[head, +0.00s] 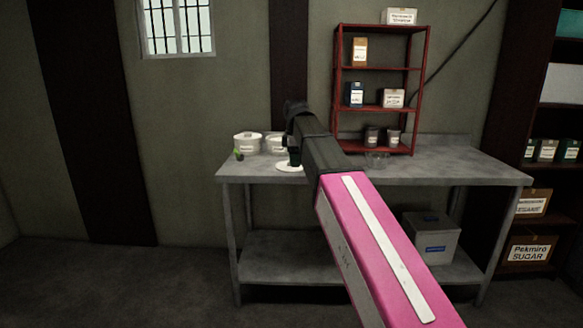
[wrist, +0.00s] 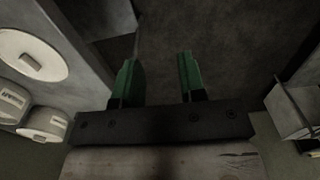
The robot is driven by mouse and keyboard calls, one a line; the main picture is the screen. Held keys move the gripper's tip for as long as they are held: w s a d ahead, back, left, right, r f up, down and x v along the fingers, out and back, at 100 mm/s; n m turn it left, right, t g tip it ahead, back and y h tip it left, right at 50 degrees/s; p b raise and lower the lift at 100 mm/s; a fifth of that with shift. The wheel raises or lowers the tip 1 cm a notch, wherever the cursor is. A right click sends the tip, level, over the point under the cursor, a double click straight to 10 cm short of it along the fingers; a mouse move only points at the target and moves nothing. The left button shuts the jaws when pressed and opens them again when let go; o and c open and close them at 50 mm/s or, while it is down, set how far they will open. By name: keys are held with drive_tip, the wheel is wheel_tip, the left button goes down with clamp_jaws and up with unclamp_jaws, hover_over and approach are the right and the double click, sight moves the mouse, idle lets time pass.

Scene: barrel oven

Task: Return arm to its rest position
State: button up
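My arm reaches forward from the lower right of the head view, its pink link in front of the grey workbench (head: 450,174). My gripper (wrist: 158,78) shows in the wrist view with two green fingers apart and nothing between them. In the head view the gripper is mostly hidden behind the arm, with a dark green part (head: 293,152) showing above the bench's left half. It appears near a white round lid or plate (head: 287,168), but I cannot tell the exact distance.
White tubs (head: 247,142) and a small green item (head: 239,154) stand on the bench's left part. A red shelf rack (head: 339,95) holds boxes and jars behind the arm. A grey box (head: 431,238) sits on the lower shelf. The floor (head: 120,285) at left is clear.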

drive_tip(key=s+d+f+m, duration=0.2)
drive_tip(key=d+f+m, duration=0.1)
drive_tip(key=f, duration=0.5)
drive_tip(key=s+d+f+m, duration=0.2)
drive_tip(key=d+f+m, duration=0.15)
drive_tip(key=f, duration=0.45)
drive_tip(key=s+d+f+m, duration=0.2)
drive_tip(key=d+f, duration=0.1)
drive_tip(key=f, duration=0.5)
drive_tip(key=s+d+f+m, duration=0.4)
drive_tip(key=s+f, duration=0.2)
drive_tip(key=f, duration=0.2)
drive_tip(key=s+d+f+m, duration=0.4)
drive_tip(key=s+f, duration=0.2)
drive_tip(key=f, duration=0.3)
drive_tip(key=shift+s+m, duration=0.25)
drive_tip(key=shift+m, duration=0.1)
